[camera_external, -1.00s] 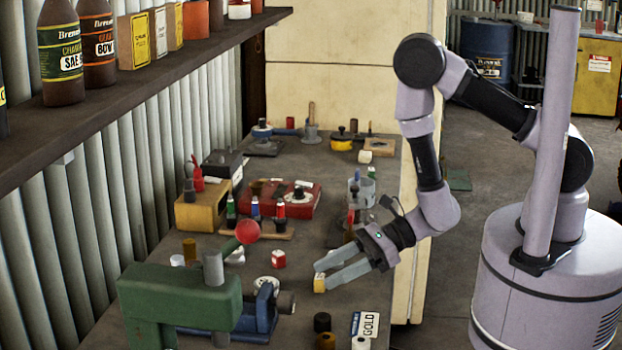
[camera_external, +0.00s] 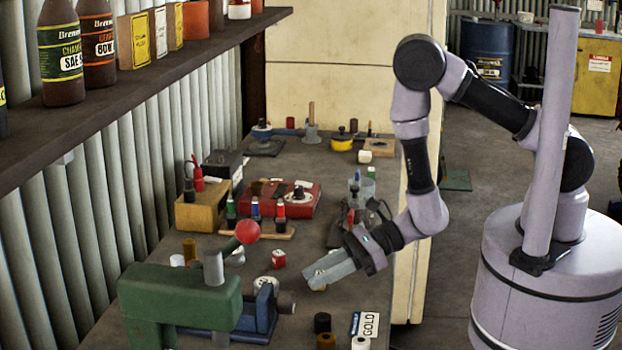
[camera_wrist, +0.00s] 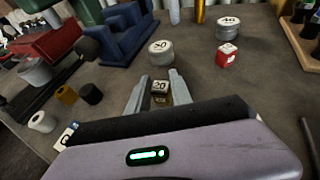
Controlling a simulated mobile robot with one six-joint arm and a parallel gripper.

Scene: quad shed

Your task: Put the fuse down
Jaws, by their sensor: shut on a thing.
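My gripper (camera_external: 318,277) is low over the right side of the bench, with its fingers pointing left. In the wrist view my gripper (camera_wrist: 159,86) is shut on the fuse (camera_wrist: 160,87), a small block with a pale top marked 20 and a brassy lower part. The fuse sits between the fingertips. In the outside view the fingers hide most of it; a small yellowish bit (camera_external: 320,289) shows below them. I cannot tell whether it touches the bench.
The blue vise (camera_external: 262,315) is to the left. Black (camera_external: 322,322) and orange (camera_external: 326,341) cylinders and a GOLD card (camera_external: 365,325) lie in front. Bare bench surrounds the fingertips.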

